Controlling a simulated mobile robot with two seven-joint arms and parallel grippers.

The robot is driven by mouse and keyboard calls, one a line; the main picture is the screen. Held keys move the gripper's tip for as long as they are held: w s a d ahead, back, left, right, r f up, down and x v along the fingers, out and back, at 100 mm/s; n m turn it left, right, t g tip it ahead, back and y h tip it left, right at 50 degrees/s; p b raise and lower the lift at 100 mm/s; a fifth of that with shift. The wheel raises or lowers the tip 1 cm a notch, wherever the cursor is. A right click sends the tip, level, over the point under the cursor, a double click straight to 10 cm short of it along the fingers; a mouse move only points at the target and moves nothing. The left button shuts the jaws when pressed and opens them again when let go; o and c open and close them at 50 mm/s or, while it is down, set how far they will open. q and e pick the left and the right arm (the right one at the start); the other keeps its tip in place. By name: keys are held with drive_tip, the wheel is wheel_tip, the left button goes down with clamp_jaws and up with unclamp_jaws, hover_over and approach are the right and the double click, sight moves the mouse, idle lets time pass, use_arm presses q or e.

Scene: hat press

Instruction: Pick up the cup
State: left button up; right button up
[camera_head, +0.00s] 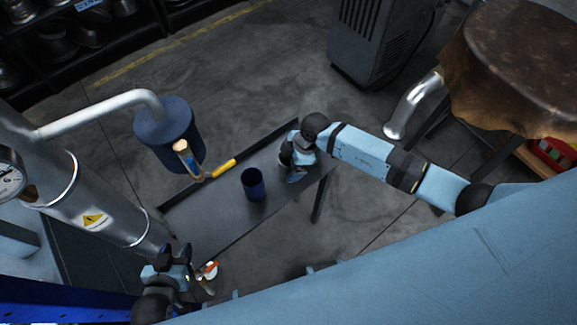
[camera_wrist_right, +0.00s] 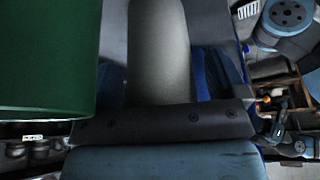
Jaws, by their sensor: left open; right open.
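A dark blue cup (camera_head: 253,186) stands upright on the narrow grey bench (camera_head: 222,215) in the head view. My right gripper (camera_head: 293,172) is open over the right end of the bench, to the right of the blue cup and apart from it. A green, curved-sided object (camera_wrist_right: 48,60) fills the left of the right wrist view, very close. In the head view the gripper mostly hides what is beneath it, so I cannot tell how they touch. My left gripper (camera_head: 178,258) is open at the bench's near left end.
A yellow-handled tool (camera_head: 222,169) lies along the bench's far edge. A hanging blue cylinder (camera_head: 170,135) on a bent pipe stands beyond the bench. A small orange and white item (camera_head: 209,270) is beside my left gripper. A brown-covered round thing (camera_head: 515,65) is at right.

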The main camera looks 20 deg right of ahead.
drive_tip(key=shift+c, duration=0.5)
drive_tip(key=c, duration=1)
drive_tip(key=shift+o, duration=0.2)
drive_tip(key=shift+r, duration=0.1)
